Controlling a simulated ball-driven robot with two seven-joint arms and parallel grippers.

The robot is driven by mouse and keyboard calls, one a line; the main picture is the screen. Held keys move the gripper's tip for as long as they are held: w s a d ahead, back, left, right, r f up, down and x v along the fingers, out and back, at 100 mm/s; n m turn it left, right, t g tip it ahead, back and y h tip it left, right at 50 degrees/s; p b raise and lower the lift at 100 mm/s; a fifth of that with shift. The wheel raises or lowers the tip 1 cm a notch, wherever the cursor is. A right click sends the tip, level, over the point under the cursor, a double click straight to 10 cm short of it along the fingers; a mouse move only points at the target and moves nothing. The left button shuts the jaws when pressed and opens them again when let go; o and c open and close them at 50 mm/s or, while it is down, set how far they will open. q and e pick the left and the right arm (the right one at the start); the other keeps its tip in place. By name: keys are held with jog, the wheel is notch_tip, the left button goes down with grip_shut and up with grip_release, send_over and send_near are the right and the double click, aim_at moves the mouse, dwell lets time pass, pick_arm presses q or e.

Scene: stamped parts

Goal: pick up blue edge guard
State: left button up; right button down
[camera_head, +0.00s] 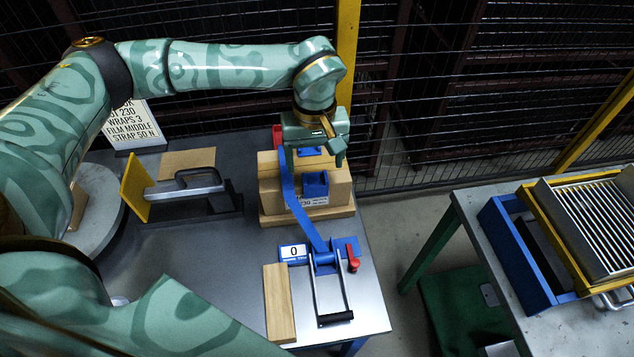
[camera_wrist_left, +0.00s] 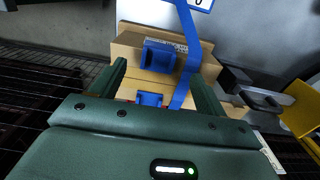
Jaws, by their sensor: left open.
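A blue edge guard (camera_head: 315,184) sits on the near top edge of the cardboard box (camera_head: 342,190). A second blue piece (camera_head: 311,151), partly hidden by the gripper, shows farther back. The left wrist view shows the edge guard (camera_wrist_left: 158,56) beyond the fingers and the second blue piece (camera_wrist_left: 149,99) between them. My left gripper (camera_head: 315,161) is open and empty above the box, pointing down. A blue strap (camera_head: 302,216) runs over the box beside the edge guard. In the left wrist view the strap (camera_wrist_left: 188,60) passes close to one finger. My right gripper is out of view.
A strap tensioner (camera_head: 325,262) with a red lever and a counter reading 0 stands in front of the box. A wooden block (camera_head: 279,303) lies beside it. A yellow-plated tool (camera_head: 135,186) stands left. A second table (camera_head: 475,215) is at right, across a gap.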

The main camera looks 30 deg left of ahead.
aim_at(315, 179)
pick_arm(q)
jog(key=shift+f, duration=0.25)
jog(key=f, duration=0.1)
jog(key=f+b, duration=0.1)
jog(key=f, duration=0.1)
jog(key=w+f+b, duration=0.1)
jog(key=f, duration=0.1)
jog(key=shift+a+f, duration=0.15)
jog(key=shift+a, duration=0.2)
jog(key=c, duration=1.2)
jog(key=shift+o, duration=0.2)
